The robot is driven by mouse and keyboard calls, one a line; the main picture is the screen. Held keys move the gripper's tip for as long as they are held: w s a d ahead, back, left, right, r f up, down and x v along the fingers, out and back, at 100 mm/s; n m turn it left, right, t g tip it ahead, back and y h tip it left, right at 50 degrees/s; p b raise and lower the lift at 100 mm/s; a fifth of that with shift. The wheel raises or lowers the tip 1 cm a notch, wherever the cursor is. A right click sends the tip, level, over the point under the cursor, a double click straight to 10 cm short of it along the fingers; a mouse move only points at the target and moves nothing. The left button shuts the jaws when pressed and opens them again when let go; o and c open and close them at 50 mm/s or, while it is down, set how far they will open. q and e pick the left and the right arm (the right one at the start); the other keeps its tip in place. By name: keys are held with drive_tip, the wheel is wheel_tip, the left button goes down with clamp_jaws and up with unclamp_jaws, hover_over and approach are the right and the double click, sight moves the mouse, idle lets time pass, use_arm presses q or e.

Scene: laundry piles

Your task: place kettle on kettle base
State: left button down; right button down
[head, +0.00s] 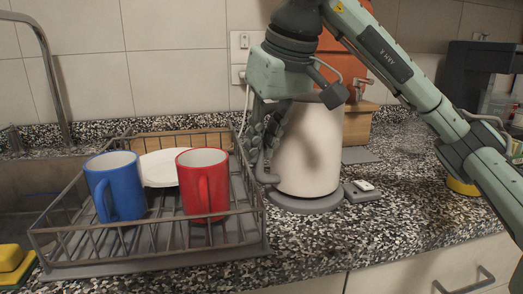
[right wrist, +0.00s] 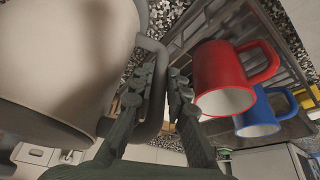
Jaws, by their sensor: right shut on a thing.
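The white kettle (head: 312,150) stands upright on the counter, just right of the dish rack. Its dark grey handle faces left. The kettle base (head: 308,205) is a grey disc under the kettle, with a small block carrying a white top at its right. The kettle is over the disc with no clear gap; I cannot tell whether it is fully seated. My right gripper (head: 266,138) is shut on the kettle handle. In the right wrist view, the kettle (right wrist: 65,60) fills the left, with its handle between my fingers (right wrist: 160,90). My left gripper is not in view.
A wire dish rack (head: 150,262) holds a blue mug (head: 115,188), a red mug (head: 203,185) and a white plate (head: 160,168). It stands close to the kettle's left. A dark machine (head: 475,75) stands at the back right.

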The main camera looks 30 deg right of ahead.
drive_tip(key=shift+f, duration=0.3)
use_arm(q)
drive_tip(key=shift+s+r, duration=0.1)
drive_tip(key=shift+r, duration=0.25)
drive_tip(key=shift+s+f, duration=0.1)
use_arm(e)
drive_tip(key=c, duration=1.5)
unclamp_jaws()
drive_tip(key=shift+f, duration=0.1)
